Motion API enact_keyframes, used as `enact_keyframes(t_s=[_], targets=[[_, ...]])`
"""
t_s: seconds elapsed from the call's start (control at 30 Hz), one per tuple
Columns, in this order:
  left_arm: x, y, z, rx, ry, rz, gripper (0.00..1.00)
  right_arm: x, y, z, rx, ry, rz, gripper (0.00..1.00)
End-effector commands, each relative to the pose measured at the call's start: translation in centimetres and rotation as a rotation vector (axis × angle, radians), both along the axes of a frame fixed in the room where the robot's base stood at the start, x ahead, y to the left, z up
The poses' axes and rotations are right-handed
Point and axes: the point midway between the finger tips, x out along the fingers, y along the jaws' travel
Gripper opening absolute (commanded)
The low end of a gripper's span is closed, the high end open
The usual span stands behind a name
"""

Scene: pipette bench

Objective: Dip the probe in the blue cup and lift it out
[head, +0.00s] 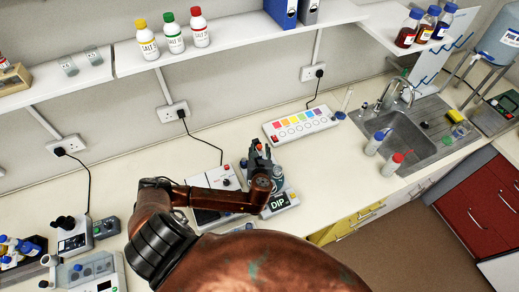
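My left gripper (262,158) is small and dark in this view, above the device labelled DIP (280,204) at the middle of the bench. Its arm comes in from the left and covers part of that device. A small red-orange tip shows at the gripper's fingers, but I cannot tell whether it is the probe or whether the fingers hold it. A grey-teal rounded thing beside the gripper may be a cup or part of the gripper. I cannot make out a blue cup for certain. My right gripper is not in view.
A white strip with coloured squares (300,125) lies behind the gripper. A sink (405,135) is to the right, with a blue-capped bottle (374,144) and a red-capped bottle (391,165) before it. A shelf (235,42) runs above.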

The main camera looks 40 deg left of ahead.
Motion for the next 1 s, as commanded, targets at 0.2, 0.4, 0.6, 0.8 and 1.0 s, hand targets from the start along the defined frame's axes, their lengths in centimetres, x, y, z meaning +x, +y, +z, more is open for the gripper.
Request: enact_keyframes(t_s=[0.2, 0.4, 0.6, 0.8, 1.0], targets=[[-1.5, -1.2, 0.6, -0.003, 0.001, -0.002, 0.35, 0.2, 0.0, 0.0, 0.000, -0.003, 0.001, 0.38], [-4.7, -3.4, 2.3, -0.006, 0.001, -0.002, 0.35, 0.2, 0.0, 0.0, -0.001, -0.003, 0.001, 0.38], [-7.4, -5.4, 3.7, -0.003, 0.001, -0.001, 0.35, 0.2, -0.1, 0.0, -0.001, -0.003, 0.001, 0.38], [-8.8, -6.3, 4.4, 0.000, 0.000, 0.000, 0.35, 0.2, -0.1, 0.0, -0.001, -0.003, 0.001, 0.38], [-9.1, -6.4, 4.6, 0.000, 0.000, 0.001, 0.35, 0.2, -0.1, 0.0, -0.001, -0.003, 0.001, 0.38]])
